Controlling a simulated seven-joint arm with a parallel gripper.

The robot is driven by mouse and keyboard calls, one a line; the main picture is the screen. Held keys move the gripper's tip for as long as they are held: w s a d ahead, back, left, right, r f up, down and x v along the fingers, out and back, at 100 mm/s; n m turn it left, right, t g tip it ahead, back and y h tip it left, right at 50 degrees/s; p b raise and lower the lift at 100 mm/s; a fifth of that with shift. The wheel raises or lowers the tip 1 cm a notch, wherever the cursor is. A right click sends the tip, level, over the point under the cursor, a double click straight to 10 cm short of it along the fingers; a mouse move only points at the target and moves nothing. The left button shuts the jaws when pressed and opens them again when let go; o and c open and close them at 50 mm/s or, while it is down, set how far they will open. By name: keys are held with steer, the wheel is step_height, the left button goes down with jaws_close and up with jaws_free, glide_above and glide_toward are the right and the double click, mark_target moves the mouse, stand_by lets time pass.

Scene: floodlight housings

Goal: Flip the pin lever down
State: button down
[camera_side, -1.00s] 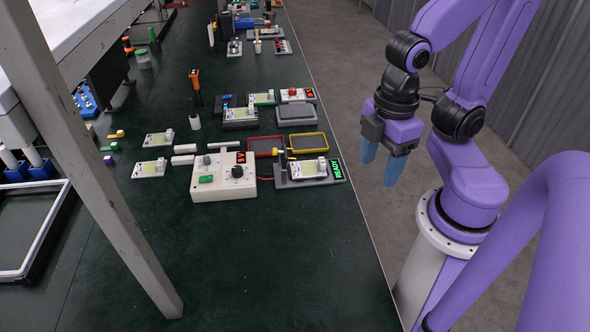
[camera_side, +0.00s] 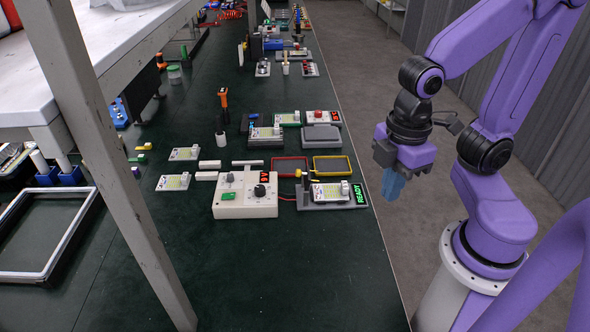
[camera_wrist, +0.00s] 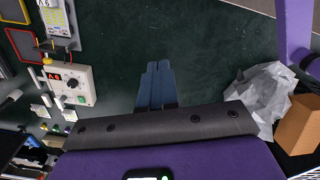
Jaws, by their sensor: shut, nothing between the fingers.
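A dark grey test fixture (camera_side: 333,205) with a lit green READY display (camera_side: 359,194) holds a white board (camera_side: 331,192). A short dark upright post (camera_side: 305,187) with a yellow piece near its top stands at the fixture's left; I cannot tell for sure whether it is the pin lever. The fixture's board also shows at the top left of the wrist view (camera_wrist: 57,18). My gripper (camera_side: 393,185) is shut and empty, raised to the right of the fixture and apart from it. Its blue fingertips are together in the wrist view (camera_wrist: 155,68).
A white control box (camera_side: 245,206) with a black knob, small grey lever, green button and red display stands left of the fixture. Red (camera_side: 289,166) and yellow (camera_side: 332,165) frames lie behind. The bench front is clear. A box (camera_wrist: 298,124) and crumpled plastic (camera_wrist: 262,95) show beside the bench.

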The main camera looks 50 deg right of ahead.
steer(key=w+a+n+h, duration=0.1)
steer(key=w+a+n, duration=0.15)
steer(key=w, duration=0.75)
steer(key=w+a+n, duration=0.2)
steer(key=w+n, duration=0.2)
steer(key=w, duration=0.6)
steer(key=w+d+f+n+g, duration=0.1)
steer(key=w+d+f+n, duration=0.2)
steer(key=w, duration=0.6)
steer(key=w+d+f+n+g, duration=0.1)
steer(key=w+d+f+n, duration=0.2)
steer(key=w+d, duration=0.3)
steer(key=w+n, duration=0.1)
steer(key=w, duration=0.2)
steer(key=shift+d+f+h, duration=0.4)
steer(key=shift+s+f, duration=0.1)
steer(key=s+d+f, duration=0.2)
steer(key=f, duration=0.3)
steer(key=s+d+f, duration=0.2)
steer(key=f, duration=0.4)
